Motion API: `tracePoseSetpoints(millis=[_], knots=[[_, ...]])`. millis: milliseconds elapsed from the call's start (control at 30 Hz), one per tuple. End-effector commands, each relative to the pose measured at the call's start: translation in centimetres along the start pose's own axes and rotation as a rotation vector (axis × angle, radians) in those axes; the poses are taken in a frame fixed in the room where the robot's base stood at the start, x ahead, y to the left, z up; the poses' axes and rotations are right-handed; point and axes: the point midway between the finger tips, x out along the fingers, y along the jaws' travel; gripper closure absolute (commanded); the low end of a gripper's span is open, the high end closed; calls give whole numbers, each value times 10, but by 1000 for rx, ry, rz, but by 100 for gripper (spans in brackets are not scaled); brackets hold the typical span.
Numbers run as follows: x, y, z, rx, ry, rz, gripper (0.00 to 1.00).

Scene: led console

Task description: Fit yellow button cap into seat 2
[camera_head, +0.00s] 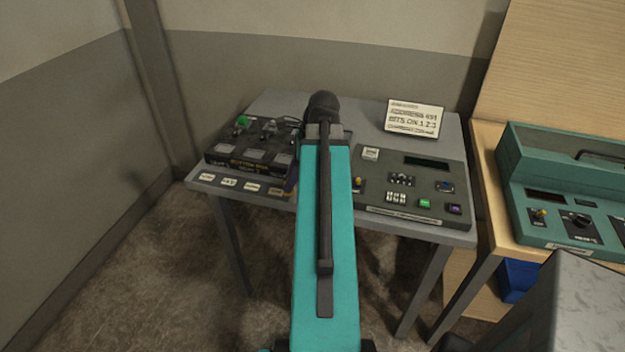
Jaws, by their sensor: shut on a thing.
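My teal arm reaches from the bottom of the head view over the table, and its dark end joint (322,104) is above the table's middle. My gripper is hidden behind the arm, so its fingers and anything between them do not show. I cannot make out a loose yellow button cap. A black box (248,168) with grey panels and a label on its front stands at the table's left. A green cap (243,120) shows at its back left. Which part is seat 2 is too small to tell.
A grey console (410,190) with a dark display, a small yellow knob (357,181) and green and purple buttons stands on the grey table (370,110), right of my arm. A printed sign (413,118) stands behind it. A teal console (565,190) is on the wooden table at right.

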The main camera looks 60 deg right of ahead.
Motion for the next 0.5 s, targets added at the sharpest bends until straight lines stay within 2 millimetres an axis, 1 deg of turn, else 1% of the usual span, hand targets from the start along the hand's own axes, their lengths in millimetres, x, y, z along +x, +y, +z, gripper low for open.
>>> tracePoseSetpoints(millis=[33,267,500], knots=[[4,-3,15,-44,2,17,99],[24,-1,70,-234,8,90,99],[45,7,128,-432,13,167,99]])
